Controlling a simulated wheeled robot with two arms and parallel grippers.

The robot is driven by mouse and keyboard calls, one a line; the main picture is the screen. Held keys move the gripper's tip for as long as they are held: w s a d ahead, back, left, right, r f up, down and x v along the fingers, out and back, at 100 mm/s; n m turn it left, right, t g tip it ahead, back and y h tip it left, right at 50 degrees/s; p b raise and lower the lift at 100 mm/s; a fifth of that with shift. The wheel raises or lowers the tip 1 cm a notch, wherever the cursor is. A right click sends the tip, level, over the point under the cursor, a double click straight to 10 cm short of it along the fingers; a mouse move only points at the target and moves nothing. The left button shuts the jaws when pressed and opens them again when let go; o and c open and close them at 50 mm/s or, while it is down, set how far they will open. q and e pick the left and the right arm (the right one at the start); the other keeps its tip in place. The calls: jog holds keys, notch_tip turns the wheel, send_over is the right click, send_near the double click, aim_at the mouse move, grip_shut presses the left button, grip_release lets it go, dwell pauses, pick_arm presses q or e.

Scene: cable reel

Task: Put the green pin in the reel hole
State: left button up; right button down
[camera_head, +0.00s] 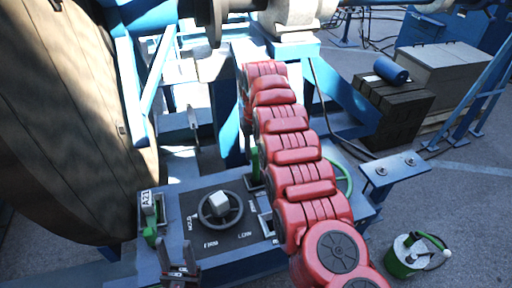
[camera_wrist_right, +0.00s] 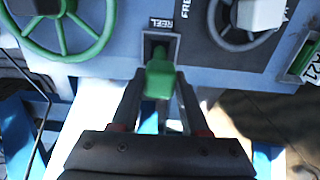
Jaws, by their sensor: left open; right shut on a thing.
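In the right wrist view, my right gripper (camera_wrist_right: 160,92) is shut on the green pin (camera_wrist_right: 159,80), which sits between its two dark fingers. The pin's far end is at a dark framed slot (camera_wrist_right: 160,44) with a small label beside it. I cannot tell how deep the pin sits. In the head view, my red right arm hides the right gripper. A green upright piece (camera_head: 255,164) shows beside that arm; I cannot tell if it is the same pin. My left gripper (camera_head: 177,250) is open and empty, low in front of the panel. The big reel (camera_head: 70,110) stands at the left.
The control panel (camera_head: 200,234) carries a dark handwheel (camera_head: 220,207) and a green part with an A21 tag (camera_head: 149,202). A green handwheel (camera_head: 345,178) is partly behind my right arm. A green canister (camera_head: 405,258) stands on the floor, with crates (camera_head: 397,108) behind.

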aim_at(256, 170)
jog(key=shift+w+f, duration=0.15)
jog(key=shift+f, duration=1.75)
notch_tip(256, 170, down, 2)
jog(key=shift+f, duration=0.1)
jog(key=shift+f+b, duration=0.9)
jog(key=shift+f, duration=0.7)
jog(key=shift+c, duration=1.6)
grip_release()
jog(key=shift+r, duration=0.15)
